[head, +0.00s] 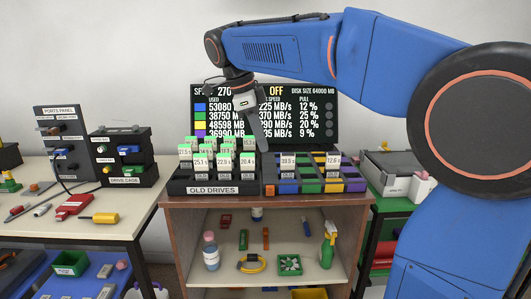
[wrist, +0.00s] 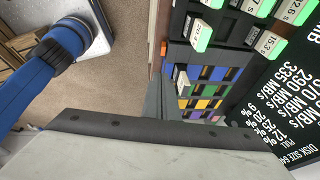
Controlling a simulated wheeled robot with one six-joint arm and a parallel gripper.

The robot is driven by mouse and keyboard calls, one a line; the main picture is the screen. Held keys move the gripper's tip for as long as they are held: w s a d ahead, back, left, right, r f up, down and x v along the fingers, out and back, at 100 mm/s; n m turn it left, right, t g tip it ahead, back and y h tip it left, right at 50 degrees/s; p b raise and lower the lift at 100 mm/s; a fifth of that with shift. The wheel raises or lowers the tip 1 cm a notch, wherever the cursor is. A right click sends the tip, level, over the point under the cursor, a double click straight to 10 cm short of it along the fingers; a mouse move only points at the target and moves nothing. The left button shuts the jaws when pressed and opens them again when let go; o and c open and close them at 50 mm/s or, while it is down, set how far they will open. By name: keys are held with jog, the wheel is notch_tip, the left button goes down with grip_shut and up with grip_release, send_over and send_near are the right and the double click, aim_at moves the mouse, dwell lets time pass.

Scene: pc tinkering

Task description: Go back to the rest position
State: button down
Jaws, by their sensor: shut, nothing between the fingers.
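My blue arm reaches in from the right in the head view. My gripper (head: 264,146) points down, shut and empty, in front of the black display screen (head: 315,110) and above the drive trays. Below it on the left is the black tray labelled OLD DRIVES (head: 213,190), holding several drives with green-topped white tags. Below it on the right is the tray with blue, green, yellow and purple slots (head: 313,187); two tagged drives stand in it. The coloured tray also shows in the wrist view (wrist: 205,88). The gripper hides part of the screen's text.
A brown cabinet (head: 169,235) carries the trays, with bottles and small parts on its shelf. The left table (head: 85,228) holds a ports panel (head: 62,130), a drive cage (head: 122,158) and tools. A grey box (head: 395,172) stands on the right. The wall above is clear.

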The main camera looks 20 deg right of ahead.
jog(key=shift+s+a+r, duration=0.1)
jog(key=shift+a+r, duration=0.1)
jog(key=shift+r, duration=0.3)
jog(key=s+d+f+n+t+y, duration=0.1)
jog(key=s+d+f+n+t, duration=0.1)
jog(key=s+f+n, duration=0.9)
jog(key=s+d+f+n+t+y, duration=0.2)
jog(key=s+d+f+n, duration=0.2)
jog(key=s+f+n, duration=0.7)
jog(key=s+f, duration=0.2)
jog(key=s, duration=0.2)
jog(key=shift+d+f+y, duration=0.25)
jog(key=shift+f+y, duration=0.05)
jog(key=shift+f, duration=0.1)
